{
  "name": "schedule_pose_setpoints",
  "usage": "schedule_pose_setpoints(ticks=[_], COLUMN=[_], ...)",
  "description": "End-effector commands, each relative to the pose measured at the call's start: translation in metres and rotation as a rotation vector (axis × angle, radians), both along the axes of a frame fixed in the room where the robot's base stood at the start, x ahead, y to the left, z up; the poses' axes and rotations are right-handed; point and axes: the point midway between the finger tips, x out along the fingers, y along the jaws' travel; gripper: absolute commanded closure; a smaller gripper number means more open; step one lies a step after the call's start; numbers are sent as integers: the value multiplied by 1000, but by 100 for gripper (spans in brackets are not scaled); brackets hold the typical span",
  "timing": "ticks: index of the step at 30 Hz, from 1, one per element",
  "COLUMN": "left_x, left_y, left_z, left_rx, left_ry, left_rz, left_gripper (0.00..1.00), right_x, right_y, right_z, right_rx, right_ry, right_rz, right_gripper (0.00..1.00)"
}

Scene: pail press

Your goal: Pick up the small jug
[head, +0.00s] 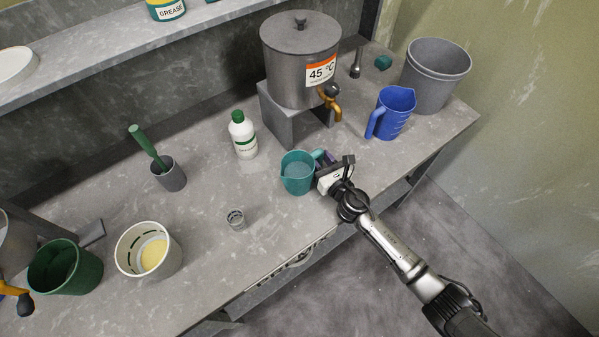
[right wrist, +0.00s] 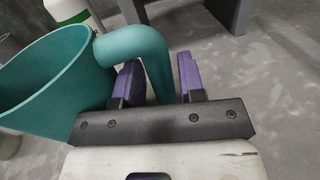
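The small jug (head: 297,173) is teal and stands upright on the grey bench, holding what looks like clear liquid. Its handle points right, toward my right gripper (head: 322,162). In the right wrist view the jug (right wrist: 50,80) fills the left side. Its handle (right wrist: 152,62) passes between the two purple-padded fingers of my right gripper (right wrist: 160,83). My left gripper is not in view.
A blue jug (head: 393,114) and a grey pail (head: 437,75) stand at the right. A metal tank (head: 300,60) with a tap stands behind.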

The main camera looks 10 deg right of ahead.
Motion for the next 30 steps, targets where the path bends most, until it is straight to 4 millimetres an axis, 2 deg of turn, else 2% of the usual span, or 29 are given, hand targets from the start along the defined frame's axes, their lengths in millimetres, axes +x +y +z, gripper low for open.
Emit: schedule_pose_setpoints(ticks=[5,16,30], left_x=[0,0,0], left_y=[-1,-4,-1], left_z=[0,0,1], left_rx=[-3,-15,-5], left_ry=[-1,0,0], left_rz=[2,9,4], left_gripper=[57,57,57], right_x=[0,0,0], right_y=[0,0,0], right_z=[0,0,2], right_rx=[0,0,1], right_ry=[0,0,-2], right_rz=[0,0,0], right_gripper=[64,99,100])
